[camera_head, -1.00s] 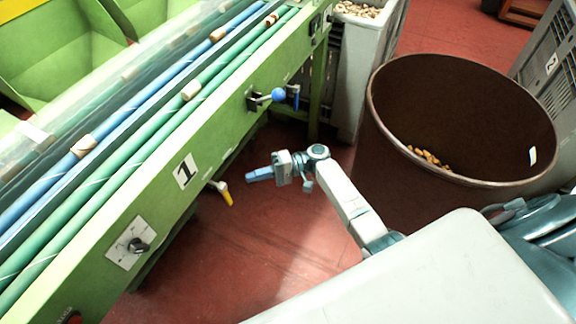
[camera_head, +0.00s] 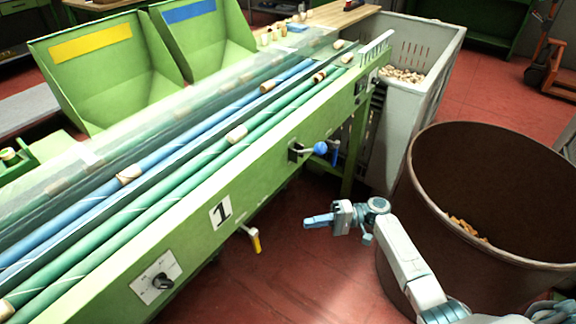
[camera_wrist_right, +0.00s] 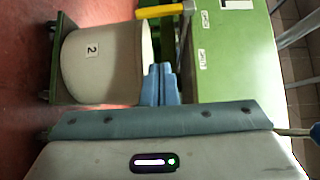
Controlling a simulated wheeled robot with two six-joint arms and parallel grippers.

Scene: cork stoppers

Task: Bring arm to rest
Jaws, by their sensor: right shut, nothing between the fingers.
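My right gripper (camera_head: 318,221) is in the head view, its blue fingers closed and empty. It hangs over the red floor between the green sorting machine (camera_head: 280,165) and the brown barrel (camera_head: 400,235). Its closed fingers also show in the right wrist view (camera_wrist_right: 161,84), near the machine's green side and a yellow-handled lever. My right arm reaches in from the bottom right. My left gripper is in neither view.
Corks (camera_head: 237,133) lie on the machine's green and blue rollers. A grey crate (camera_head: 385,125) of corks stands behind the barrel. A yellow-handled lever (camera_head: 255,241) and a blue-knobbed lever (camera_head: 320,148) stick out from the machine. The right wrist view shows a white container marked 2 (camera_wrist_right: 110,65).

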